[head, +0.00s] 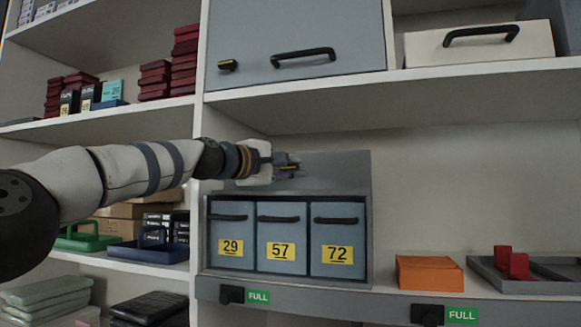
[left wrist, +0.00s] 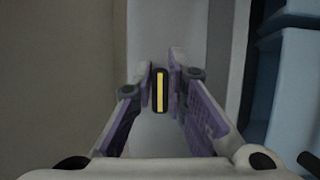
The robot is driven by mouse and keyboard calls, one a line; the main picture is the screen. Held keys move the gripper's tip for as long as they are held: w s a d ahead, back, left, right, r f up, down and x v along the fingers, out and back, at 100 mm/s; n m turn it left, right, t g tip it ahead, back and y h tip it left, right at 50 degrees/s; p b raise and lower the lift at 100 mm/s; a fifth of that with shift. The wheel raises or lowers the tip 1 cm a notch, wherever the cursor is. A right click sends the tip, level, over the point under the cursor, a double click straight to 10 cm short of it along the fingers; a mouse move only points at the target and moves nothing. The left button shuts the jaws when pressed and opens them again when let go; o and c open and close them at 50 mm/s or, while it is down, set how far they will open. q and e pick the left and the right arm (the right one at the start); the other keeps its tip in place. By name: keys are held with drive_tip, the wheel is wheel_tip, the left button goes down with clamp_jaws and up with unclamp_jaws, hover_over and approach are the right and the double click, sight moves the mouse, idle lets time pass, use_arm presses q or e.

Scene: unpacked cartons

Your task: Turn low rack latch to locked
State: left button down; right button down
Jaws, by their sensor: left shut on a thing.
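The low rack (head: 366,235) is a grey frame holding three blue-grey drawers, labelled 29, 57 and 72, with a raised grey panel (head: 345,172) behind its top. My left gripper (head: 288,165) is at that panel, above the drawers. In the left wrist view the low rack latch (left wrist: 160,90), a small black bar with a yellow stripe, lies between the two fingers, its stripe running up and down the picture. My left gripper (left wrist: 164,74) is shut on it. In the head view the fingers mostly hide the latch. My right gripper is in neither view.
A shelf board passes above the arm, under a grey cabinet (head: 345,35) with its own black and yellow latch (head: 228,65). An orange box (head: 429,272) and a grey tray (head: 490,276) with red pieces stand right of the rack. The space above them is clear.

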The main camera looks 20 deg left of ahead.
use_arm(q)
drive_tip(key=shift+r+m, duration=0.1)
drive_tip(key=shift+m, duration=0.2)
idle(0.4)
drive_tip(key=c, duration=1.6)
unclamp_jaws()
drive_tip(key=v, duration=1.2)
drive_tip(key=shift+r, duration=0.1)
